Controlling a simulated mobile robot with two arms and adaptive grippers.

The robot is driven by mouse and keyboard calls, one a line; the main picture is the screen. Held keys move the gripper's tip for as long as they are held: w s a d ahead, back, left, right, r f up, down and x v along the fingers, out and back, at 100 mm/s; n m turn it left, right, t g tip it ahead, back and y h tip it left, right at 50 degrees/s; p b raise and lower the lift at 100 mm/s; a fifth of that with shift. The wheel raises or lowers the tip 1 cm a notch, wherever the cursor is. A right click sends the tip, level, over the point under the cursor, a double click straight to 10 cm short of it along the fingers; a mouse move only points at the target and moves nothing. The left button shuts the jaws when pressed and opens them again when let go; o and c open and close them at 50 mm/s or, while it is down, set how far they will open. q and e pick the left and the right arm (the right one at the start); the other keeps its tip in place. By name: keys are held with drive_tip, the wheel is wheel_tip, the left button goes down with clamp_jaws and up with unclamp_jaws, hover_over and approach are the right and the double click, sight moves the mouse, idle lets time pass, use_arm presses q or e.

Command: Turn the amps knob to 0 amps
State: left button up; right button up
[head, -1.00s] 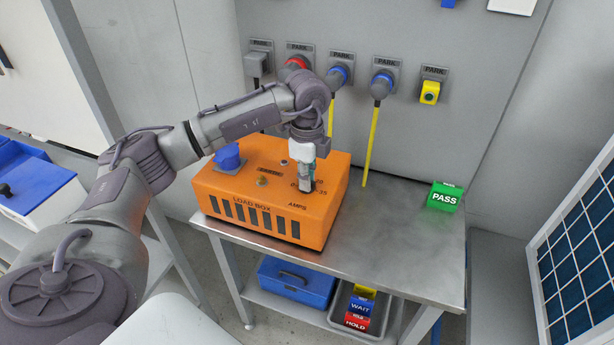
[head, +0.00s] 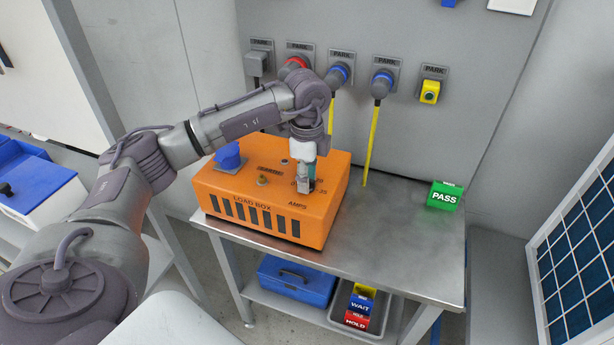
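The orange load box (head: 265,228) stands on the left part of the metal table, with dark vent slots on its front. Its amps dial lies on the top face at the right, above the "AMPS" lettering (head: 297,204). My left gripper (head: 306,188) points down onto this dial, its fingertips at the knob. The fingers hide the knob and most of the scale, so its setting cannot be read. Whether the fingers are closed on the knob cannot be told. My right gripper is not in view.
A blue socket (head: 228,156) stands on the box's top left. Parked plugs with yellow cables (head: 371,145) hang on the wall behind. A green PASS block (head: 445,196) stands at the table's right; the metal tabletop (head: 390,235) between is clear. A blue toolbox (head: 297,281) sits below.

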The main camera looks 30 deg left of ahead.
use_arm(q)
wheel_tip(320, 180, up, 12)
idle(0.6)
drive_tip(key=shift+s+f, duration=0.1)
idle(0.4)
